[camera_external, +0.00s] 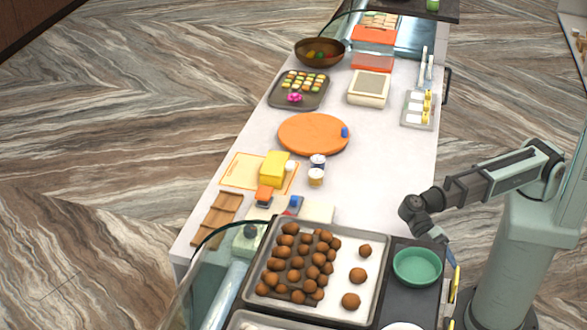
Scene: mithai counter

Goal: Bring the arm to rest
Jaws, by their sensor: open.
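My arm reaches in from the right side of the counter (378,180). My gripper (443,238) hangs at the end of the wrist, low beside the counter's right edge, just above and right of a green bowl (418,267). Its fingers are small and partly hidden in this view. It is open, and I see nothing held in it.
A tray (378,272) of round brown sweets lies left of the bowl. Beyond are an orange round board (300,134), a yellow block (274,168), small jars (316,176), a tray of small sweets (275,98) and a brown bowl (301,46). The counter's right middle is clear.

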